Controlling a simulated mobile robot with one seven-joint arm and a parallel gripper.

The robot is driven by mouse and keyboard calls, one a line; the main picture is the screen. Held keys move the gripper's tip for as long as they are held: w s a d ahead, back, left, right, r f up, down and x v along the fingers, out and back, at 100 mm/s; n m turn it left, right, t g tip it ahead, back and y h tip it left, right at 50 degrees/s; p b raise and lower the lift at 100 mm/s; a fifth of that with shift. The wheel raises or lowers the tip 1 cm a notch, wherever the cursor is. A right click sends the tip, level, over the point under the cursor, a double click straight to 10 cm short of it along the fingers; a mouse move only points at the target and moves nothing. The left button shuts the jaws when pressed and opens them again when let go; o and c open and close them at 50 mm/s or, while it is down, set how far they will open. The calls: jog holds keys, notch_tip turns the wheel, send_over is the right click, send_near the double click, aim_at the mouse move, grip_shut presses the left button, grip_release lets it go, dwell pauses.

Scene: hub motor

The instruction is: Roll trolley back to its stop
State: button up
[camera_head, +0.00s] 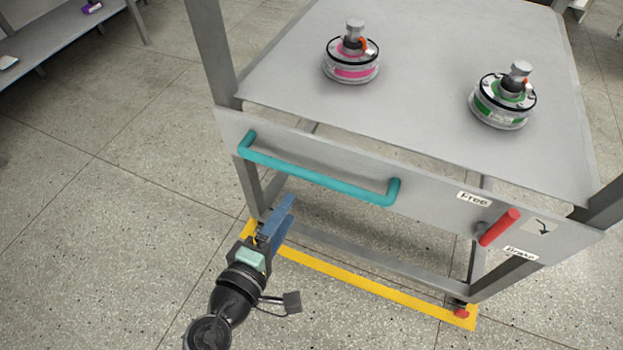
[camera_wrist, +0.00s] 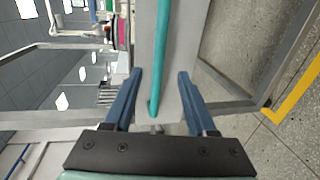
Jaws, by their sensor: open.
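The grey trolley (camera_head: 390,100) stands with its handle side facing me. A teal bar handle (camera_head: 320,180) runs along its front panel. My gripper (camera_head: 290,203) is open and empty, below the left half of the handle in the head view. In the wrist view the handle (camera_wrist: 160,60) shows between the two blue fingers (camera_wrist: 160,76), beyond them, with no contact visible. A red lever (camera_head: 500,228) sits on the panel's right, between labels "Free" (camera_head: 474,198) and "Brake" (camera_head: 520,253). Which label it is set to I cannot tell.
A pink-banded hub motor (camera_head: 351,72) and a green-banded one (camera_head: 493,112) stand on the trolley top. Yellow floor tape (camera_head: 360,283) runs under the trolley's front edge. A grey shelf (camera_head: 60,40) stands far left. The floor left of the trolley is clear.

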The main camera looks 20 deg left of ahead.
aim_at(308, 180)
jog(key=w, duration=0.3)
jog(key=w+f+b, duration=0.1)
jog(key=w, duration=0.3)
jog(key=w+f+b, duration=0.1)
jog(key=w, duration=0.3)
jog(key=shift+w+d, duration=0.2)
jog(key=shift+w, duration=0.05)
grip_shut()
jog(key=shift+f, duration=0.1)
dwell(0.8)
